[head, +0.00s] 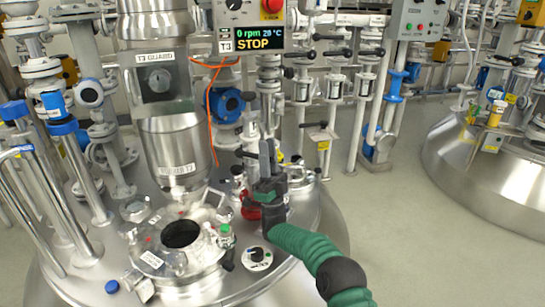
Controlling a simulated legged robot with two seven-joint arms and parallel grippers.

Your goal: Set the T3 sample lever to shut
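The T3 reactor lid (225,292) fills the lower left, with many fittings on it. My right gripper (265,158) is over the right part of the lid, its dark fingers pointing away from me. Whether they are apart or shut on something is not clear. A red part (250,209) shows just left of and below its wrist, partly hidden by it. A round black-and-white plate (257,258) sits nearer on the lid, left of my green forearm. I cannot tell for sure which fitting is the T3 sample lever. My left gripper is not in view.
The T3 display (250,38) reads 0 rpm, 28 °C, STOP. The steel T3 drive housing (172,140) stands upright left of my gripper. An open port (181,234) is at the lid's front. Pipes crowd the back; clear floor (390,230) lies right, before another vessel (480,165).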

